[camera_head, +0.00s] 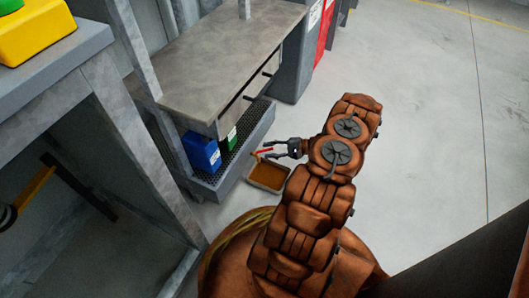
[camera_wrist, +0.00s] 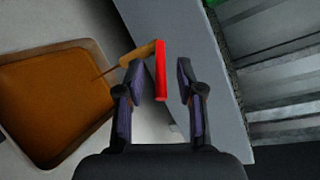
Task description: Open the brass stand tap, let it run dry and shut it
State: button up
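The brass tap (camera_wrist: 138,53) juts out from a grey edge in the wrist view, with a red lever handle (camera_wrist: 161,78). A thin brown line, like a stream, runs from its spout toward a tray (camera_wrist: 99,48) of orange-brown liquid. My gripper (camera_wrist: 160,68) is open. Its fingers stand on either side of the red lever, with a visible gap on both sides. In the head view my gripper (camera_head: 274,149) is at the red lever (camera_head: 263,151), above the tray (camera_head: 268,188) on the floor. The tap body is too small there to make out clearly.
A grey workbench (camera_head: 215,65) stands behind, with a mesh-topped lower shelf (camera_head: 258,125). A blue container (camera_head: 201,152) and a green one (camera_head: 228,139) stand on the shelf. A grey table frame is at the left. The floor (camera_head: 430,110) at the right is clear.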

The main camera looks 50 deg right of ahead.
jog(key=shift+b+x, duration=0.3)
jog(key=shift+x, duration=0.85)
grip_shut()
